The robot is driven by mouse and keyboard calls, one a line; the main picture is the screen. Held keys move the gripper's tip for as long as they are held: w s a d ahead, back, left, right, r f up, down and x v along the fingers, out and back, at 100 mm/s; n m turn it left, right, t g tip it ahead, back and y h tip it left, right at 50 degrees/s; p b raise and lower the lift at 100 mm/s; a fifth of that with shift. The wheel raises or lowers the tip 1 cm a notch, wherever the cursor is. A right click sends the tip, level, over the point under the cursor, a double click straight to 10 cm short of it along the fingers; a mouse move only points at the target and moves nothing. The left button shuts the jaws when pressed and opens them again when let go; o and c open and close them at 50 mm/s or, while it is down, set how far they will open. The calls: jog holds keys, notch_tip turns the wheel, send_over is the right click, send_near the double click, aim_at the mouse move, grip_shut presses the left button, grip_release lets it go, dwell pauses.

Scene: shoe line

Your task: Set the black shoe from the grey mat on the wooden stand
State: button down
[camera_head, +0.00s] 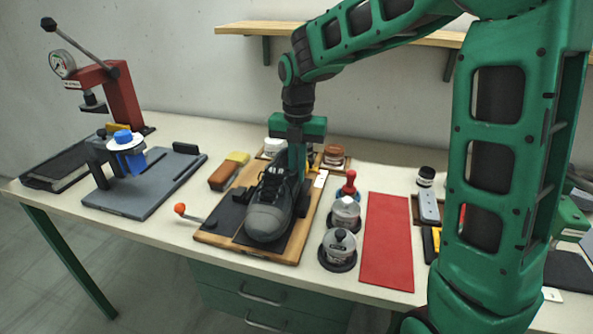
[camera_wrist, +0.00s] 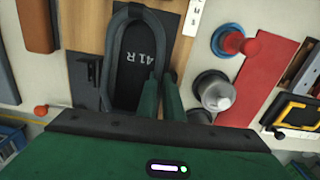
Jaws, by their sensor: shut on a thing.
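The black shoe (camera_head: 268,215) is over the wooden board (camera_head: 316,210), its rounded grey toe towards the front edge of the table. Dark grey panels (camera_head: 226,218) cover much of the board. I cannot tell whether the sole touches the panel below it. My gripper (camera_head: 297,178) points down at the right side of the shoe's ankle and is shut on the shoe. In the wrist view the fingers (camera_wrist: 162,98) are by the right edge of the shoe's opening (camera_wrist: 140,55), where "41R" shows inside. The toe is hidden there by my gripper body.
Clear-lidded jars (camera_head: 339,245) and a red-knobbed tool (camera_head: 349,185) stand close to the board's right, then a red mat (camera_head: 387,240). A brush (camera_head: 229,171) and an orange-knobbed lever (camera_head: 181,209) are at its left. A grey plate (camera_head: 160,192) bears a blue clamp.

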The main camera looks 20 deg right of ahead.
jog(key=shift+f, duration=0.3)
jog(key=c, duration=1.8)
grip_release()
